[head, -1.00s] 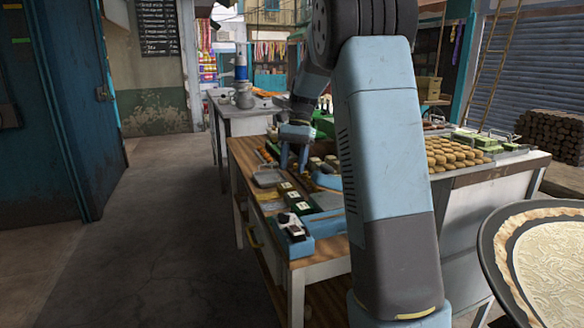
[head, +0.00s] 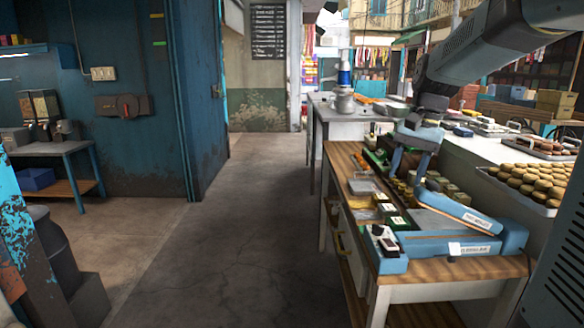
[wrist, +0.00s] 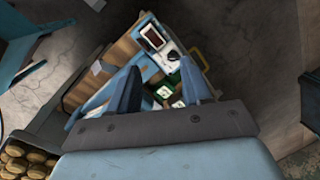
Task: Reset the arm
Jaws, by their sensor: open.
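My gripper (head: 408,165) hangs from my blue-grey arm above the wooden table (head: 490,268) at the right in the head view. Its two fingers are apart with nothing held between them. In the wrist view my gripper (wrist: 165,95) points down, its fingers spread over the table end with a device bearing a dial and a dark display (wrist: 153,37). That device also shows at the table's near left corner in the head view (head: 385,248).
A tray of round brown pastries (head: 525,185) lies on the counter to the right. A workbench (head: 65,150) and a blue wall (head: 140,80) stand at the left. The grey floor aisle (head: 265,210) between is clear.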

